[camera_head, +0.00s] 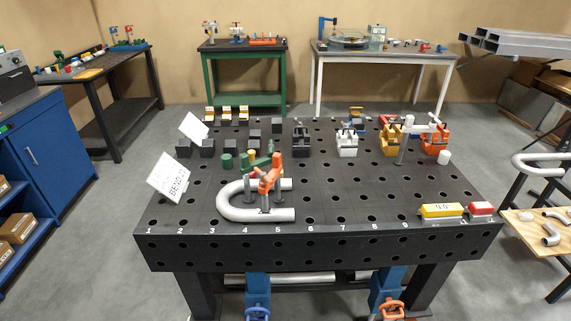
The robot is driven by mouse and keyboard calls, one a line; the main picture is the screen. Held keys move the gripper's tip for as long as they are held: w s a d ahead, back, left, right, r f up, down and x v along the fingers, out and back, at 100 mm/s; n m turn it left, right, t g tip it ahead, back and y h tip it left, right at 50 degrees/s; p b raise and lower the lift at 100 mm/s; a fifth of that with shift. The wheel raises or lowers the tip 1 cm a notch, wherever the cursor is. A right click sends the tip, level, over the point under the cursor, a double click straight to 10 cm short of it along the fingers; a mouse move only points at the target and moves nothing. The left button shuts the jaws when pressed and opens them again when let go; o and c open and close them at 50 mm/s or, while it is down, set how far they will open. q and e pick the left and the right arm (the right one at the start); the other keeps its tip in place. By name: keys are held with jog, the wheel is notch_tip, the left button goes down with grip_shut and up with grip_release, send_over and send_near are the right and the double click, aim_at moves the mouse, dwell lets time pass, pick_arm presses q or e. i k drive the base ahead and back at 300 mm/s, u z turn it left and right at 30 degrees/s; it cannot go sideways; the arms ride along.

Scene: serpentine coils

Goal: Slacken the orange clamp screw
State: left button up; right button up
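An orange clamp (269,177) stands on the near side of the dark perforated table, left of the middle, on a grey post. Its arm reaches over a silver U-bent tube (236,205) lying flat on the table. A green clamp (256,163) of similar form stands just behind it and partly overlaps it. The orange clamp's screw is too small to make out clearly, and whether it presses on the tube cannot be told. Another orange device (436,139) stands at the back right of the table. Neither of my grippers is in view.
A white card (168,178) leans at the table's left edge. Dark blocks (207,147) stand behind the tube. A white vise (347,144) and yellow vise (391,139) stand at the back. A yellow level-like block (442,211) lies front right. The middle right is clear.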

aim_at(264, 178)
jog(key=z, duration=1.4)
jog(key=i, duration=1.3)
jog(key=u, duration=1.75)
